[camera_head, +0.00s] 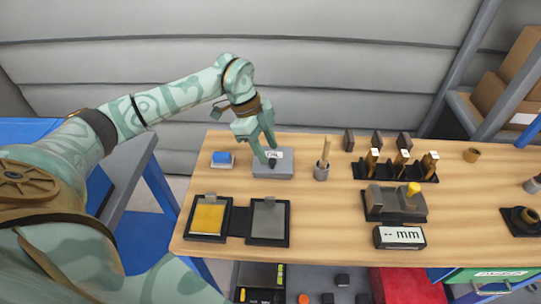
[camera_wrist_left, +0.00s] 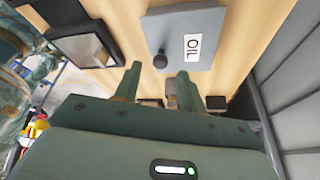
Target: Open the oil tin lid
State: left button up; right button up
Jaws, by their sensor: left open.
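The oil tin (camera_head: 287,172) is a low grey box with a white OIL label on top, standing on the wooden table left of centre. Its lid appears closed and carries a dark round knob. The lid also shows in the left wrist view (camera_wrist_left: 212,22), with the knob (camera_wrist_left: 160,62) near its edge. My left gripper (camera_head: 265,154) is open and empty, just above the tin. In the left wrist view its fingers (camera_wrist_left: 156,82) point toward the knob, which appears between their lines but not gripped. My right gripper is not in view.
A blue-topped block (camera_head: 222,159) stands left of the tin, and a cup with a wooden handle (camera_head: 321,172) stands right. Yellow (camera_head: 207,219) and grey (camera_head: 269,221) framed plates lie in front. Dark racks and a mm display (camera_head: 399,237) are farther right.

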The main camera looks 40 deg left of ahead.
pick_arm(q)
jog(key=shift+x, duration=1.35)
grip_shut()
jog(key=shift+d+r, duration=0.1)
